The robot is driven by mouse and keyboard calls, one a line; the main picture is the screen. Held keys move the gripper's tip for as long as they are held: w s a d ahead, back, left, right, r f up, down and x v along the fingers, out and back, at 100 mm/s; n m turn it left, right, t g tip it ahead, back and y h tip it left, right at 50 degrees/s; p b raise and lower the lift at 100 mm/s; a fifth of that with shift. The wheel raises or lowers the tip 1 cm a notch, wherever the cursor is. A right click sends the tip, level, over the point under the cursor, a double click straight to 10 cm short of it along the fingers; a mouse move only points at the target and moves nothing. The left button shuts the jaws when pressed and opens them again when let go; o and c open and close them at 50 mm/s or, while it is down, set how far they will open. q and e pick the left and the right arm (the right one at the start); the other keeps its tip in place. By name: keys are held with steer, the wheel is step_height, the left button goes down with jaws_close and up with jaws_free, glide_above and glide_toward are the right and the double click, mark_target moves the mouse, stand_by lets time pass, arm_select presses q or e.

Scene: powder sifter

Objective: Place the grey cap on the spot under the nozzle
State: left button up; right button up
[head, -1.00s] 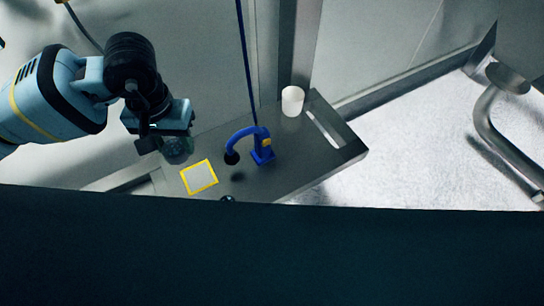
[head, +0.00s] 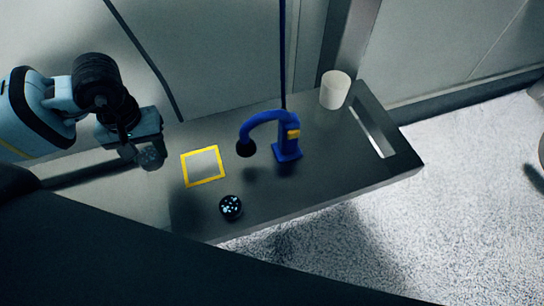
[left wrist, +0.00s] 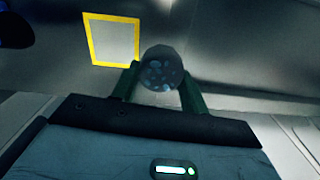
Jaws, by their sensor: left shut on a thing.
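My left gripper (head: 145,152) is shut on a round, greyish, see-through-looking piece with pale specks, which I take for the grey cap (head: 153,158). It also shows between the two fingers in the left wrist view (left wrist: 161,70). The gripper is left of the yellow square outline (head: 204,181), which lies upper left of the cap in the left wrist view (left wrist: 111,17). The blue curved nozzle (head: 265,117) with a black round tip stands right of the square; the bench below its tip is bare. My right gripper is not in view.
A small dark round piece with pale specks (head: 231,207) sits near the bench's front edge. A white cup (head: 335,90) stands at the back, left of a long slot. The grey bench top (head: 345,165) is clear right of the nozzle.

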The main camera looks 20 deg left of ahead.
arm_select(q)
step_height(320, 180, down, 2)
steer(key=a+n+b, duration=0.1)
steer(key=a+b, duration=0.1)
steer(key=a, duration=0.1)
steer(key=p, duration=0.2)
glide_above(232, 151)
steer(key=f, duration=0.2)
steer(key=shift+s+a+f, duration=0.2)
steer(key=shift+s+f, duration=0.1)
steer(key=shift+f, duration=0.35)
step_height(232, 151, down, 3)
steer(key=shift+f+b, duration=0.15)
steer(key=shift+b, duration=0.2)
steer(key=shift+w+d+f, duration=0.2)
steer(key=shift+w+d, duration=0.05)
steer(key=shift+d, duration=0.05)
steer(key=shift+f, duration=0.15)
